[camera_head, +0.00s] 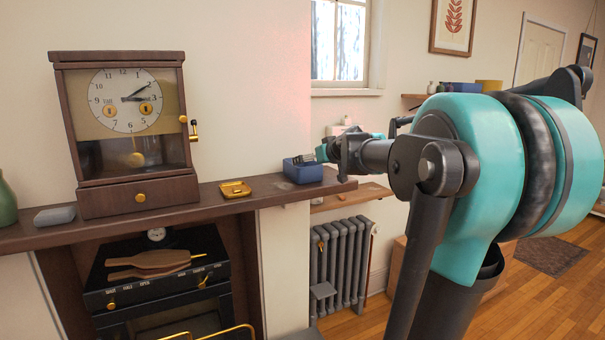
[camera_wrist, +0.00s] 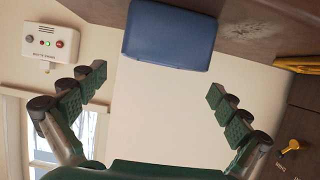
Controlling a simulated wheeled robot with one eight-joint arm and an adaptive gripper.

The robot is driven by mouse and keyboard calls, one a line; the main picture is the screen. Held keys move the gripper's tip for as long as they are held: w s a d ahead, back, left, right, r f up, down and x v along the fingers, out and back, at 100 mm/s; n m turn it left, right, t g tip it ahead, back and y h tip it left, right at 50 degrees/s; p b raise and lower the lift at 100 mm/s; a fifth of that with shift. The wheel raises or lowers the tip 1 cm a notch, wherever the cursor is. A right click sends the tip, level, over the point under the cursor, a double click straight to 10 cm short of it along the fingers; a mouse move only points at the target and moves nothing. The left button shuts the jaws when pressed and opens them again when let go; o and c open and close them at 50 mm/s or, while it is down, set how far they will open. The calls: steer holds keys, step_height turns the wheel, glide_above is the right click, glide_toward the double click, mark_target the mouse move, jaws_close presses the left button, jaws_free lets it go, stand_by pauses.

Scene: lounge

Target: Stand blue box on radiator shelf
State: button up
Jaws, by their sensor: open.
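A blue box (camera_head: 303,171) lies low and flat near the right end of the dark wooden mantel. In the wrist view the blue box (camera_wrist: 170,36) is ahead of the fingers, at the top, against the mantel. My gripper (camera_head: 322,155) is at the box's right side in the head view. Its two green-padded fingers are spread wide in the wrist view (camera_wrist: 158,84), with nothing between them; the box appears beyond the fingertips. The radiator shelf (camera_head: 350,197) is a brown wooden board above the grey radiator (camera_head: 341,260), lower and right of the mantel; its visible part is bare.
The mantel (camera_head: 220,201) also holds a clock (camera_head: 125,130), a brass tray (camera_head: 235,189) and a grey block (camera_head: 54,215). A white alarm box (camera_wrist: 50,42) is on the wall left of the fingers. A window (camera_head: 338,42) is above. My arm covers the right side.

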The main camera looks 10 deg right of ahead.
steer(key=shift+x, duration=3.8)
steer(key=shift+a+f, duration=0.1)
steer(key=c, duration=1.4)
